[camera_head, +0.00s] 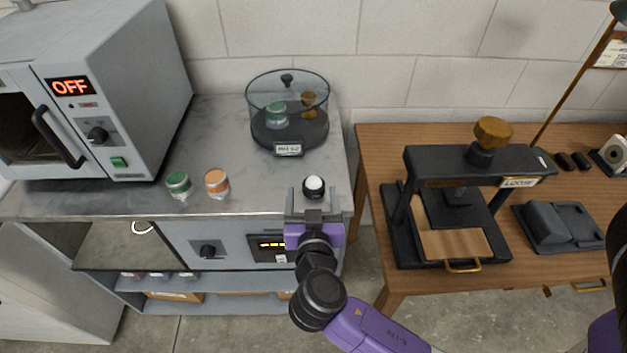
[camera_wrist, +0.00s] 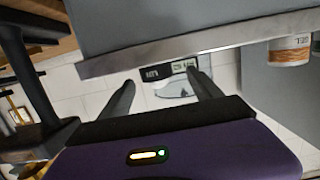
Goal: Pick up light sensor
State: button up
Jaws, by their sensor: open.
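The light sensor (camera_head: 314,187) looks like a small black round body with a white dome. It stands near the front edge of the grey counter. My gripper (camera_head: 314,193) is open at the counter's front edge, its fingers pointing toward the sensor. In the wrist view, which looks upside down, a dark body with a small display (camera_wrist: 172,72) and a pale dome shows between the two spread fingers (camera_wrist: 160,83). I cannot tell whether either finger touches it.
An orange-lidded jar (camera_head: 217,184) and a green-lidded jar (camera_head: 179,184) stand left of the sensor. A glass desiccator (camera_head: 261,131) is behind, an oven (camera_head: 135,95) at the left. A wooden table (camera_head: 376,192) with a black press (camera_head: 416,163) is at the right.

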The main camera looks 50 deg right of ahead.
aim_at(313, 178)
jog(key=x, duration=0.2)
jog(key=p+x, duration=0.1)
jog(key=x, duration=0.1)
jog(key=p+x, duration=0.1)
jog(key=x, duration=0.1)
jog(key=shift+s+d+r, duration=0.1)
jog(key=shift+d+r, duration=0.15)
jog(key=shift+r, duration=0.1)
jog(key=shift+w+d+f+p, duration=0.2)
jog(key=shift+w+d+p, duration=0.1)
jog(key=shift+d, duration=0.15)
jog(key=c, duration=1.5)
jog(key=shift+o, duration=0.2)
